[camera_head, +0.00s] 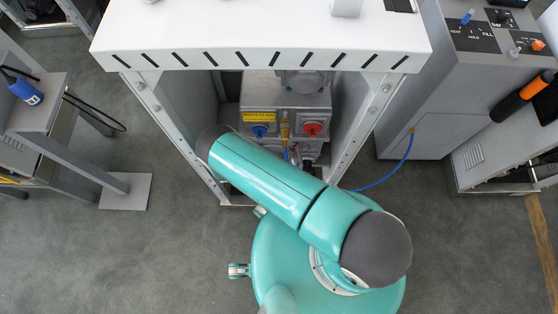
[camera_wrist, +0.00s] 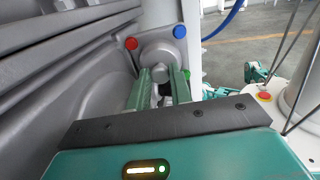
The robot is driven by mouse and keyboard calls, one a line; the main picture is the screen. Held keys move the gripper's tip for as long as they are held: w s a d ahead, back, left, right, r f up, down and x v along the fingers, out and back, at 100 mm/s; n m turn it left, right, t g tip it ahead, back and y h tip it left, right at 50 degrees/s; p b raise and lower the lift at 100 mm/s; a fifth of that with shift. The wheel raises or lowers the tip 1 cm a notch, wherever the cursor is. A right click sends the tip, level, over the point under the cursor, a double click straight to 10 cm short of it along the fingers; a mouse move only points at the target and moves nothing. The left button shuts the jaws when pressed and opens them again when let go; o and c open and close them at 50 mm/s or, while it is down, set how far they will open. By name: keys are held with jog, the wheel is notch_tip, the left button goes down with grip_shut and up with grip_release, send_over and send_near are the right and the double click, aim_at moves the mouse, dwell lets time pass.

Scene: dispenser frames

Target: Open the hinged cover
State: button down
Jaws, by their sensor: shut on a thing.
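In the wrist view my gripper (camera_wrist: 161,78) has its two green fingers on either side of a grey rounded part (camera_wrist: 159,52) and is shut on it. A large grey ribbed surface (camera_wrist: 55,70) fills the left of that view; I cannot tell whether it is the hinged cover. In the head view a grey metal unit (camera_head: 283,97) with a yellow label sits inside the white frame. It has a blue knob (camera_head: 260,131) and a red knob (camera_head: 312,129). My arm hides its lower part and my gripper there. No cover can be clearly made out.
A white slotted top (camera_head: 260,30) on angled legs stands over the unit. A grey cabinet (camera_head: 430,80) with a blue hose (camera_head: 400,165) is at the right, and a grey bench (camera_head: 35,105) at the left.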

jog(key=c, duration=1.3)
grip_release()
jog(key=shift+a, duration=0.1)
jog(key=shift+r, duration=0.6)
jog(key=s+d+r, duration=0.1)
jog(key=s+r, duration=0.3)
jog(key=s+d+r, duration=0.2)
jog(key=s+r, duration=0.1)
jog(key=s, duration=0.1)
jog(key=s+d+r, duration=0.2)
jog(key=s+r, duration=0.2)
jog(key=s, duration=0.1)
jog(key=shift+s+r, duration=0.1)
jog(key=shift+r, duration=0.25)
